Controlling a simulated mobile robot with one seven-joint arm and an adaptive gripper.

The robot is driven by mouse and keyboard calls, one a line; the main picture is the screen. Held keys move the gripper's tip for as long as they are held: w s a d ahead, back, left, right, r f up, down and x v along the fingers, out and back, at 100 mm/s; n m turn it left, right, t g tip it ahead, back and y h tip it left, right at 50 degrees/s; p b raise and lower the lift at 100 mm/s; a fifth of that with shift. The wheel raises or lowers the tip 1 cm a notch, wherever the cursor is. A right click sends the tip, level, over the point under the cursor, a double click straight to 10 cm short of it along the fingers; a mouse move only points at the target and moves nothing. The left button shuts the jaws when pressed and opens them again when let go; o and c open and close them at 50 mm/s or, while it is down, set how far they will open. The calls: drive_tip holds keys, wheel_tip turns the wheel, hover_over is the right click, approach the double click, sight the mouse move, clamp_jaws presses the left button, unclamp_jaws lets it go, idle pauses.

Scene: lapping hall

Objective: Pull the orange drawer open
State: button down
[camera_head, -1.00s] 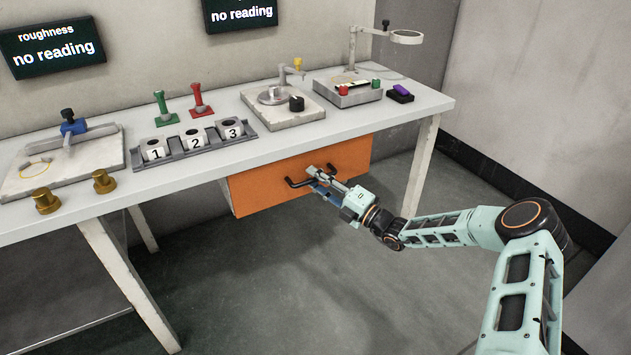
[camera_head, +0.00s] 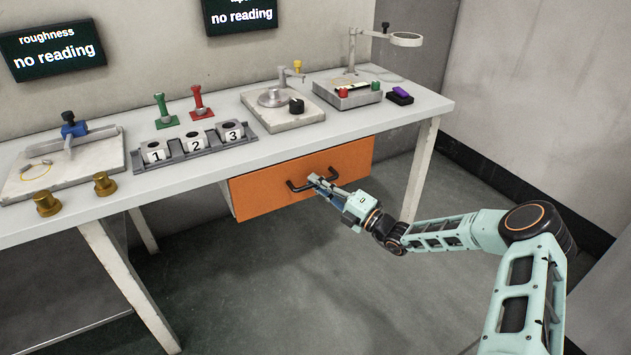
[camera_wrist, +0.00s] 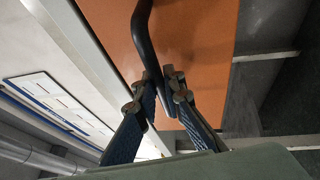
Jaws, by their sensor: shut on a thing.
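The orange drawer (camera_head: 270,187) sits under the right part of the workbench, with its front about at the bench's front edge; I see no clear gap that shows it pulled out. A black bar handle (camera_head: 297,185) runs across its front. My gripper (camera_head: 318,182) is at the handle, its fingers shut around the bar. In the wrist view my gripper (camera_wrist: 162,92) has one finger on each side of the black handle (camera_wrist: 144,40), with the orange drawer front (camera_wrist: 195,40) behind. The fingers hide part of the handle.
The white workbench (camera_head: 290,147) stands above the drawer. It carries a numbered rack (camera_head: 195,150), a round-plate machine (camera_head: 284,110) and a ring-lamp stand (camera_head: 352,92). A bench leg (camera_head: 421,170) is right of the drawer. The floor in front (camera_head: 270,270) is clear.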

drive_tip(key=s+d+p, duration=0.4)
drive_tip(key=s+d, duration=0.3)
drive_tip(key=s, duration=0.4)
drive_tip(key=s+d+p, duration=0.5)
drive_tip(key=s+d, duration=0.3)
drive_tip(key=s, duration=0.4)
drive_tip(key=shift+s+d, duration=0.2)
drive_tip(key=shift+d, duration=0.1)
drive_tip(key=c, duration=2)
unclamp_jaws()
drive_tip(key=shift+d, duration=0.1)
drive_tip(key=v, duration=1.2)
